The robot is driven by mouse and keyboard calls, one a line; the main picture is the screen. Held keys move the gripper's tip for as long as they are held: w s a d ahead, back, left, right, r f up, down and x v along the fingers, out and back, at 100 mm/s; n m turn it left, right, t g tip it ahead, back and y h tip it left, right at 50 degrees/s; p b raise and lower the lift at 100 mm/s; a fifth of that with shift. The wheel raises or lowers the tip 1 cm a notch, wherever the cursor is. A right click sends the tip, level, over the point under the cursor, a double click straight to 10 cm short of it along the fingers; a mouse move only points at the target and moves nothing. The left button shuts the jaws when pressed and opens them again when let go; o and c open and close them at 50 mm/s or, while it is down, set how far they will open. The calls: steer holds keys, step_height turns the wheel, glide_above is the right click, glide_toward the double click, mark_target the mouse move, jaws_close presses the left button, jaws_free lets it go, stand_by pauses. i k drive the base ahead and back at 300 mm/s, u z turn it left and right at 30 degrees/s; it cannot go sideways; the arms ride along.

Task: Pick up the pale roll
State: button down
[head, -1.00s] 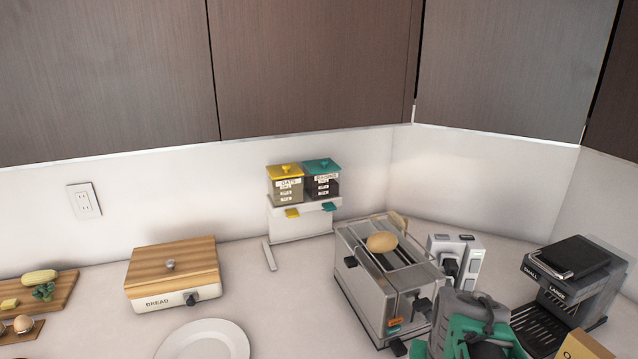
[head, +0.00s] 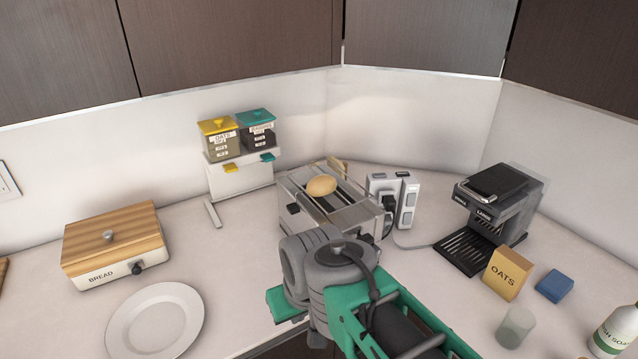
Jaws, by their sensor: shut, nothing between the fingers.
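The pale roll (head: 321,186), a small tan oval, lies on top of the silver toaster (head: 352,219), over its slots. My gripper (head: 287,306) is at the end of my grey and green arm, low in the picture in front of the toaster. It is nearer to the camera than the roll and apart from it in the picture. My wrist covers the toaster's lower front. The gripper is shut and empty; its fingertips are mostly hidden behind the wrist.
A bread box (head: 112,248) and a white plate (head: 155,318) are on the left. A dispenser stand (head: 240,178) is behind the toaster's left. A socket block (head: 394,201), coffee machine (head: 490,215), oats box (head: 507,275), blue block (head: 554,285), cup (head: 515,328) and soap bottle (head: 618,335) are on the right.

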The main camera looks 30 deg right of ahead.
mark_target(324, 185)
steer(key=z, duration=0.45)
steer(key=k, duration=1.05)
steer(key=u, duration=0.1)
steer(key=i, duration=0.35)
steer(key=u, duration=1.15)
steer(key=i, duration=0.95)
steer(key=u, duration=0.75)
